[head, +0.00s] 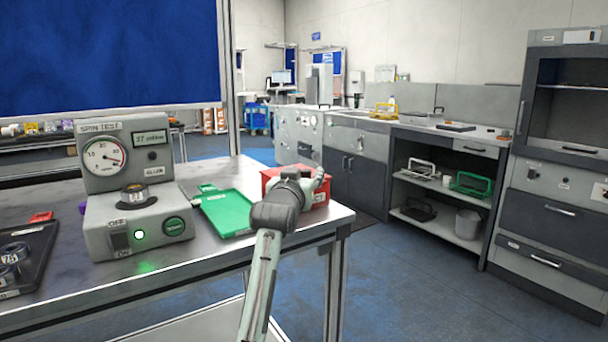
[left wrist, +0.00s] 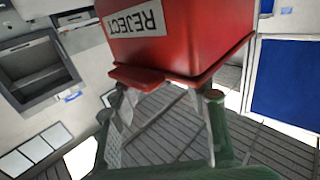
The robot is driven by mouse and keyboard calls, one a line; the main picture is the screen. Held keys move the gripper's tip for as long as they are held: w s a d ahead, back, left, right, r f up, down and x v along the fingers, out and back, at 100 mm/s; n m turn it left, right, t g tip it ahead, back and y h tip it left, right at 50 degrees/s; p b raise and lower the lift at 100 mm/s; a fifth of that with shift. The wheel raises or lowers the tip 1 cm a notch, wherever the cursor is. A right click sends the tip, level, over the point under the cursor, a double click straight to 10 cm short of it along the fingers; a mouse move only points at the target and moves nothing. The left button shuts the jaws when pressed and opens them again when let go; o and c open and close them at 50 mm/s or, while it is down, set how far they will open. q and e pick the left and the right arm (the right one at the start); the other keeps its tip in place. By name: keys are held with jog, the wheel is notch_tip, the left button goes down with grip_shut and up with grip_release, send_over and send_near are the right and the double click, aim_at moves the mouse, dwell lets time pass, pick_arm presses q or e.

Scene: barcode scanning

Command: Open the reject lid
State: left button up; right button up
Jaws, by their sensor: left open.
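The red reject box (head: 270,175) stands at the right end of the metal table, partly hidden behind my left wrist. In the left wrist view the red box (left wrist: 190,35) appears upside down, with a white REJECT label. Its lid (left wrist: 140,76) shows as a rim with a protruding front lip, and it looks closed. My left gripper (head: 318,182) is at the box in the head view. In the wrist view its open fingers (left wrist: 162,115) are spread on the lid side of the box, near the lip. I cannot tell whether they touch it. My right gripper is out of view.
A green tray (head: 228,212) lies just left of the box. A spin test machine (head: 135,195) with a lit green light stands further left, beside a black tray (head: 25,255) of round parts. Open floor lies right of the table, before the cabinets.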

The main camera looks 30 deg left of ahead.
pick_arm(q)
jog(key=c, duration=1)
grip_shut()
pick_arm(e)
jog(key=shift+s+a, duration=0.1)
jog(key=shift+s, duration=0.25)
pick_arm(q)
jog(key=shift+r, duration=0.1)
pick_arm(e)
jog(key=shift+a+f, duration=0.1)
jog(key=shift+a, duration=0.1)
